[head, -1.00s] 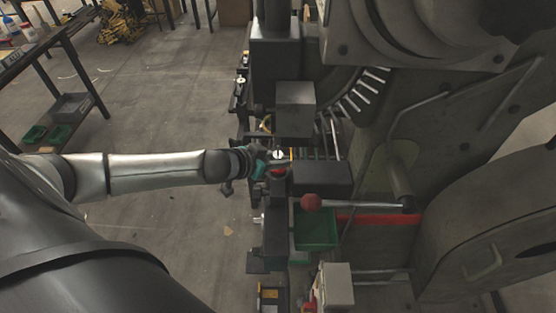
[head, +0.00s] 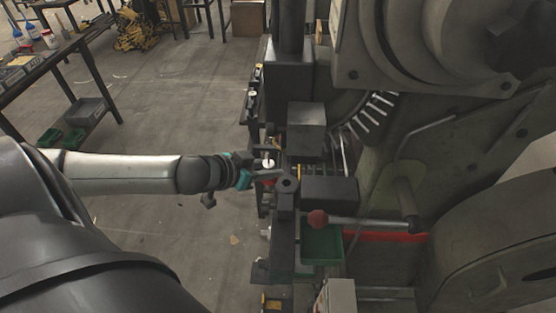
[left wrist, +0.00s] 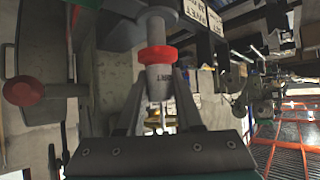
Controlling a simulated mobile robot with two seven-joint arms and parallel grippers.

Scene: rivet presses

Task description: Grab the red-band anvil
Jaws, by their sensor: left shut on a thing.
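The red-band anvil (left wrist: 158,78) is a short grey cylinder with a bright red band. In the left wrist view it stands between the two fingers of my left gripper (left wrist: 158,98), which is shut on it. Behind its far end is a dark round holder (left wrist: 160,14); I cannot tell whether they touch. In the head view my left gripper (head: 266,178) is just left of the holder's dark ring, with a little red showing at the fingertips. Most of the anvil is hidden there. My right gripper is not in view.
The large grey press (head: 450,150) fills the right side. A lever with a red ball (head: 318,218) juts out near the gripper, above a green bin (head: 322,246). A dark block (head: 330,190) is right of the holder. Open floor (head: 185,110) lies left.

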